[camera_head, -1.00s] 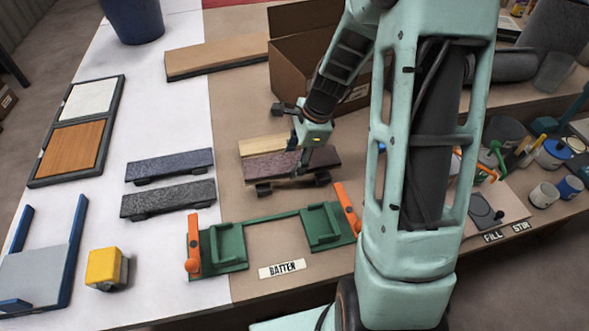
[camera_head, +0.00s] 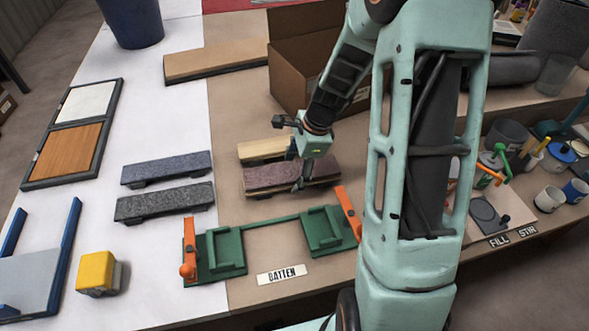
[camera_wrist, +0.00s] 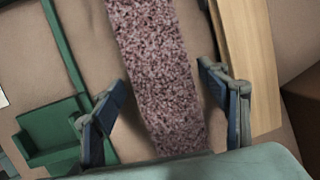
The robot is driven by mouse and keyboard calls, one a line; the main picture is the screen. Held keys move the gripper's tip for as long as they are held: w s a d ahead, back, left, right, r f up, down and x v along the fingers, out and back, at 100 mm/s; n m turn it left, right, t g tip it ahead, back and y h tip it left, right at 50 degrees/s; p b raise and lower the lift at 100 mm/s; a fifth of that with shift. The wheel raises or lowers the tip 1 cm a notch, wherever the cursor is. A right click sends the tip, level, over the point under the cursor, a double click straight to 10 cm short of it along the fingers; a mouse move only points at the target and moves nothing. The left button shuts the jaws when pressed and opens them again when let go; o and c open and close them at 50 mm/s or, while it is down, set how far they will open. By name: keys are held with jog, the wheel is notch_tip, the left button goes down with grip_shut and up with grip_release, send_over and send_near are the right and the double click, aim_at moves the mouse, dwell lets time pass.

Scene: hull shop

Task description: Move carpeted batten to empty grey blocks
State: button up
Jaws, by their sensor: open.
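A maroon carpeted batten (camera_head: 270,178) lies on the brown part of the bench, with pale wood along its near edge. My gripper (camera_head: 296,172) is over it, one finger in front of its near side. In the wrist view the speckled batten (camera_wrist: 160,75) runs between the two spread fingers of my gripper (camera_wrist: 162,85), with gaps on both sides. A blue-grey carpeted batten (camera_head: 167,167) and a dark grey one (camera_head: 165,201) rest on low dark blocks at the left. I cannot make out any empty grey blocks.
A green fixture (camera_head: 222,252) with orange clamps stands in front, beside a BATTEN label (camera_head: 283,274). A bare wood piece (camera_head: 262,148) lies just behind the maroon batten. A cardboard box (camera_head: 290,80) stands behind. A yellow block (camera_head: 97,272) is at front left.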

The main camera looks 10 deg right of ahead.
jog(key=shift+r, duration=0.1)
jog(key=p+v, duration=0.2)
jog(key=v, duration=1)
jog(key=shift+r, duration=0.1)
